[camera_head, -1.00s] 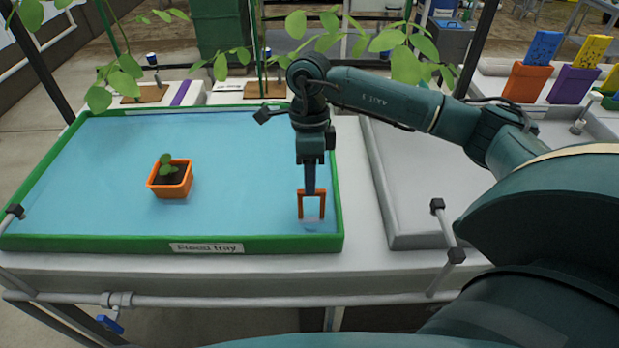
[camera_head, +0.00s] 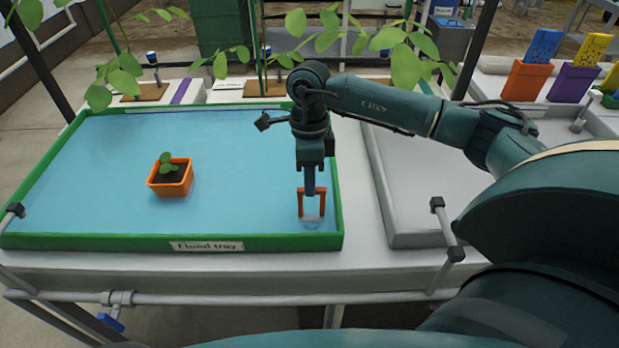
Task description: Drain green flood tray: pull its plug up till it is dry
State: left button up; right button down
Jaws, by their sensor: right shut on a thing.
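The green flood tray (camera_head: 130,243) holds blue water across its floor. An orange plug handle (camera_head: 324,203) stands upright in the tray's front right corner, with a pale ring in the water at its foot. My right gripper (camera_head: 310,190) points straight down and is shut on the top of the handle. The plug's lower end is hidden by the water. My left gripper is not in view.
An orange pot (camera_head: 172,185) with a seedling stands in the water at the tray's left middle. A grey tray (camera_head: 415,239) lies to the right. Leafy plants (camera_head: 405,65) hang behind my right arm. A blue-handled valve (camera_head: 110,322) sits below the bench's left front.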

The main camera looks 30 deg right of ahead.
jog(key=shift+r, duration=0.15)
jog(key=shift+w+r+p, duration=0.1)
jog(key=shift+r+p, duration=0.55)
jog(key=shift+r, duration=1)
jog(key=c, duration=1.5)
grip_release()
jog(key=shift+o, duration=0.2)
notch_tip(320, 180, up, 13)
jog(key=w+d, duration=0.1)
jog(key=w, duration=0.1)
jog(key=shift+d, duration=0.2)
jog(key=shift+a+f, duration=0.1)
